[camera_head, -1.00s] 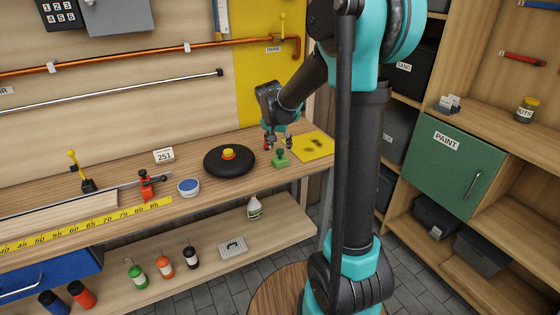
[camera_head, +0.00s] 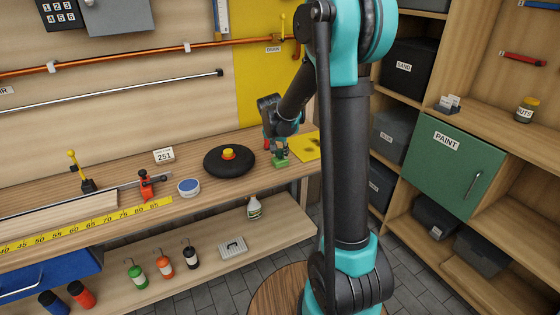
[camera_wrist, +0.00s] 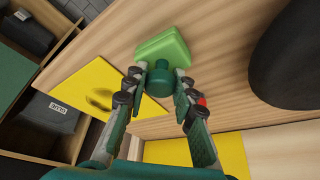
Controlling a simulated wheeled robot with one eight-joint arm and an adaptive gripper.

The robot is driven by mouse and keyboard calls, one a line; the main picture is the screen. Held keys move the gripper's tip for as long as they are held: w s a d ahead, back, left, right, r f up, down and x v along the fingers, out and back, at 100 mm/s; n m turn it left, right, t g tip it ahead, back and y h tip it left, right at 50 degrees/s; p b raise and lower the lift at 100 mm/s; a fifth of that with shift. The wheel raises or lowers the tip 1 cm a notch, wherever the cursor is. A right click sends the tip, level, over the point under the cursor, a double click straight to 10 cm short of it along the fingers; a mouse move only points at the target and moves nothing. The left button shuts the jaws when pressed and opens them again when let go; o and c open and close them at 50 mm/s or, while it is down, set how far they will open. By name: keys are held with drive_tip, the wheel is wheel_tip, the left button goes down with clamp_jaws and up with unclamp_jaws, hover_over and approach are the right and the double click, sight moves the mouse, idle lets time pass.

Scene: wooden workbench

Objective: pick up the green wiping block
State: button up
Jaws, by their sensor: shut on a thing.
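The green wiping block (camera_head: 280,163) stands on the workbench near its right end. It has a light green base and a darker green knob on top. In the wrist view the block (camera_wrist: 163,48) lies at the top centre, with its round knob between my fingertips. My gripper (camera_head: 279,147) is over the block from above, and in the wrist view my gripper (camera_wrist: 158,84) is shut on the knob. The base looks to be at bench level; I cannot tell whether it touches the wood.
A stained yellow sheet (camera_head: 308,146) lies to the block's right. A blue-topped tub (camera_head: 188,187) is further left. The bench's front edge is close to the block.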

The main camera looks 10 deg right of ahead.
sight(280, 150)
clamp_jaws()
wheel_tip(280, 150, up, 20)
idle(0.5)
